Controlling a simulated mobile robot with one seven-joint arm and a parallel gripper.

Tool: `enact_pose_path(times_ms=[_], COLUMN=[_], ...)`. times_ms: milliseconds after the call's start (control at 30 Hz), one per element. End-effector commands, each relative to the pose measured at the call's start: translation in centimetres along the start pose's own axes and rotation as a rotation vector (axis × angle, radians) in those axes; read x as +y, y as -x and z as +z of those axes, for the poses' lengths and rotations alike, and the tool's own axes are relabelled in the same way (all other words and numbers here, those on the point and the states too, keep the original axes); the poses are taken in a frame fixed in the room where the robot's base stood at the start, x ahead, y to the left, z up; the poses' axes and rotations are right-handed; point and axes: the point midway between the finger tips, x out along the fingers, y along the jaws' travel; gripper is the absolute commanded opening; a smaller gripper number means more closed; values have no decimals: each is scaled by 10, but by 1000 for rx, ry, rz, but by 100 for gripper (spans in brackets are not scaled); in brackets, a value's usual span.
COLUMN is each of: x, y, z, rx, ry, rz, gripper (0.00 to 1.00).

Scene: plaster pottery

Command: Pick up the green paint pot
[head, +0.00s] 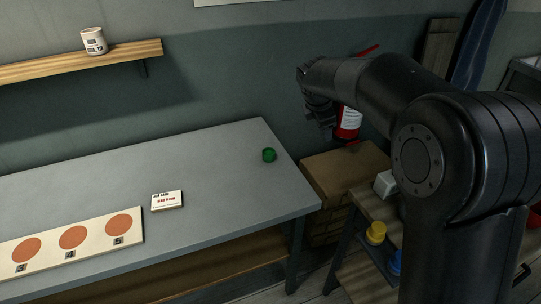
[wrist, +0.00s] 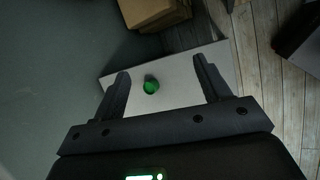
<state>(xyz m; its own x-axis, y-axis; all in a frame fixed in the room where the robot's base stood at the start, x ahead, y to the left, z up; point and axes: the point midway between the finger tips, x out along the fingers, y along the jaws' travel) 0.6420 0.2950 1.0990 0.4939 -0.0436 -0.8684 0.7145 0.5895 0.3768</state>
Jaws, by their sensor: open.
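The green paint pot (head: 269,155) is a small green cylinder standing on the grey table (head: 230,185) near its far right corner. It also shows in the wrist view (wrist: 151,86), below and between the two fingers. My gripper (wrist: 163,78) is open and empty, its fingers spread wide on either side of the pot in that view and apart from it. In the head view my gripper (head: 325,125) hangs to the right of the pot and higher, beyond the table's right edge; its fingertips are hard to make out there.
A job card (head: 167,200) and a board with orange circles (head: 75,239) lie on the table. A cardboard box (head: 345,172) and a red extinguisher (head: 349,121) are right of it. Yellow (head: 376,232) and blue (head: 394,262) pots sit on a lower shelf. The table around the green pot is clear.

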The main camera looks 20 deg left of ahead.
Motion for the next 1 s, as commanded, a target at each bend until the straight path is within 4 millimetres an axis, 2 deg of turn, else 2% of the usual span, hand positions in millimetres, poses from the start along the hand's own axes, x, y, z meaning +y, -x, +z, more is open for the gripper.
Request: enact_pose_path(times_ms=[33, 200, 400, 500, 600, 700, 1000], x=[14, 52, 80, 87, 90, 91, 94], y=[-17, -63, -111, -127, -136, -145, -188], z=[-20, -83, -156, -182, -197, -204, -204], rx=[2, -3, -16, -23, -27, -30, -29], ry=[92, 404, 729, 841, 908, 938, 940], rz=[2, 23, 47, 57, 64, 65, 65], gripper=[69, 69, 69, 69, 69, 69, 69])
